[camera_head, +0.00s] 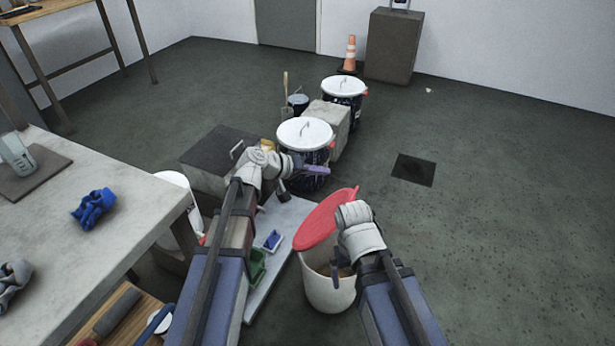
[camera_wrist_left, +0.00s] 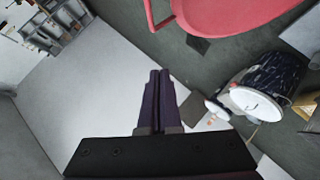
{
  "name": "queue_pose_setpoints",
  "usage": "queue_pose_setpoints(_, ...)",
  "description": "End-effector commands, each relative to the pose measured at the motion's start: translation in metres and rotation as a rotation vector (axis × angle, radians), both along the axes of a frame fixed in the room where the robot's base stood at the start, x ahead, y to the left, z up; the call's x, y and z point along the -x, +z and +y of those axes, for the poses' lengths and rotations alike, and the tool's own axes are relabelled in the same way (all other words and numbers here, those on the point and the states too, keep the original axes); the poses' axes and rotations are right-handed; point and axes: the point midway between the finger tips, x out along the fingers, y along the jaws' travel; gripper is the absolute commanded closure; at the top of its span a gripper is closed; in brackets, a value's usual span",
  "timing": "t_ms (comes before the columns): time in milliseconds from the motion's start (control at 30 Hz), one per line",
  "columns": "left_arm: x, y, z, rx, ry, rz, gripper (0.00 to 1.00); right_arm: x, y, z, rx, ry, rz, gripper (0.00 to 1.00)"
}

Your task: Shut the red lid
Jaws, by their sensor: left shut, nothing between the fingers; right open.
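The red lid (camera_head: 322,218) stands tilted open at the back of a white bucket (camera_head: 330,294), whose mouth is partly uncovered. In the left wrist view the lid (camera_wrist_left: 228,14) crosses the top edge, beyond my fingertips and apart from them. My left gripper (camera_head: 326,170) is shut and empty, above and behind the lid in the head view; its closed purple fingers show in the wrist view (camera_wrist_left: 158,74). My right gripper (camera_head: 341,274) is open at the bucket's mouth, in front of the lid. My right wrist hides part of the lid and bucket; contact there is unclear.
Two dark bins with white lids (camera_head: 305,133) (camera_head: 344,86) stand behind, next to grey blocks (camera_head: 329,118). A grey worktable (camera_head: 130,215) with blue and grey cloths is at the left. A pale board (camera_head: 283,262) lies left of the bucket. The floor to the right is clear.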

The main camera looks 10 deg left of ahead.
Motion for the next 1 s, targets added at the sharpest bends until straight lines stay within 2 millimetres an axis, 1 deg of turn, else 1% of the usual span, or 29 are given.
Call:
queue_pose_setpoints(33,-0.007,-0.010,-0.008,-0.001,-0.003,0.000,1.00,0.000,-0.010,0.000,0.001,0.000,0.000,0.00)
queue_pose_setpoints(67,-0.009,-0.012,-0.012,-0.001,-0.002,-0.001,1.00,0.000,-0.012,0.000,0.002,0.001,-0.001,0.00)
queue_pose_setpoints(133,-0.002,-0.021,-0.018,-0.001,-0.002,-0.001,1.00,0.000,-0.020,-0.001,0.003,0.001,-0.001,0.00)
queue_pose_setpoints(300,0.002,-0.030,-0.030,0.000,0.000,0.000,1.00,0.000,-0.030,-0.001,0.005,0.002,-0.001,0.00)
queue_pose_setpoints(500,0.004,-0.034,-0.036,-0.001,0.000,-0.001,1.00,-0.001,-0.034,-0.001,0.006,0.002,-0.002,0.00)
queue_pose_setpoints(867,0.004,-0.034,-0.036,-0.002,0.000,0.000,1.00,0.000,-0.033,-0.001,0.007,0.002,-0.002,0.00)
queue_pose_setpoints(1000,0.007,-0.038,-0.043,-0.023,-0.001,-0.006,1.00,-0.001,-0.035,-0.001,0.007,0.002,-0.002,0.00)
